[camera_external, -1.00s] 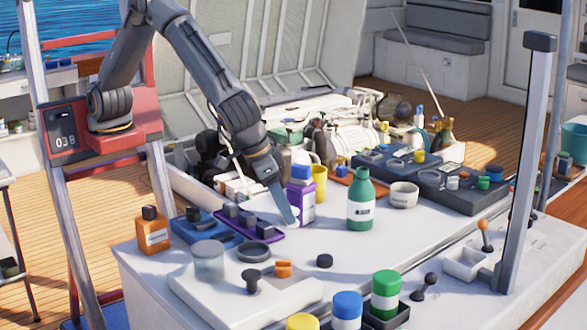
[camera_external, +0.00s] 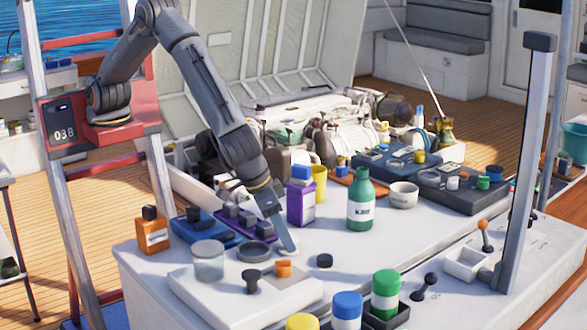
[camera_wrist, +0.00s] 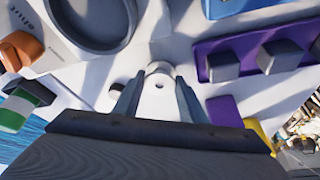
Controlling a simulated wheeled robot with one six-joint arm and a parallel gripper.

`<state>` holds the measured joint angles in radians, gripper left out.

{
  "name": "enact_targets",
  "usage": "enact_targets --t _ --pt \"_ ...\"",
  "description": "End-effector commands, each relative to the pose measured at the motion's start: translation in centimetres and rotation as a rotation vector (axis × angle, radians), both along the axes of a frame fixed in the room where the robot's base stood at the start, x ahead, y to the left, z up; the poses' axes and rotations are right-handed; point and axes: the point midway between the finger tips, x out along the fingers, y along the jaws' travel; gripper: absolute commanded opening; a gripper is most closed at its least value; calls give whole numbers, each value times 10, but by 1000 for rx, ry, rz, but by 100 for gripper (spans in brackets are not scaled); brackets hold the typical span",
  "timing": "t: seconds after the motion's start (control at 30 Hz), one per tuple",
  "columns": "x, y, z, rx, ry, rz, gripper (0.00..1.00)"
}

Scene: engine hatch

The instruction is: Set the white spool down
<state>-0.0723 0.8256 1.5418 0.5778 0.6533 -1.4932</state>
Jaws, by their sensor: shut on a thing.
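My gripper (camera_external: 287,248) is low over the white bench top, between the dark round dish (camera_external: 255,252) and the purple bottle (camera_external: 301,198). In the wrist view, my gripper (camera_wrist: 158,98) is shut on the white spool (camera_wrist: 158,88), a small pale piece with a dark hole between the two fingers. In the external view the spool is hidden or too pale to pick out. I cannot tell whether it touches the bench top.
A purple tray (camera_external: 219,224) with dark blocks lies left of my gripper. A black puck (camera_external: 324,260) and a white board (camera_external: 215,291) with an orange piece (camera_external: 283,268) are in front. A green bottle (camera_external: 361,200) stands right. Free bench top lies between the puck and the bottle.

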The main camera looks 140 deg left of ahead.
Motion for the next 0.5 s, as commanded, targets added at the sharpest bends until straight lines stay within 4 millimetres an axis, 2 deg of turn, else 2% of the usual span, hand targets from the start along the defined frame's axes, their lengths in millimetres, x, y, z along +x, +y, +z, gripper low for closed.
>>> enact_targets --t 0.03,0.13,0.5 --pt "0 0 -1 0 0 0 41" --pt "0 0 -1 0 0 0 56" --pt "0 0 2 0 0 0 56"
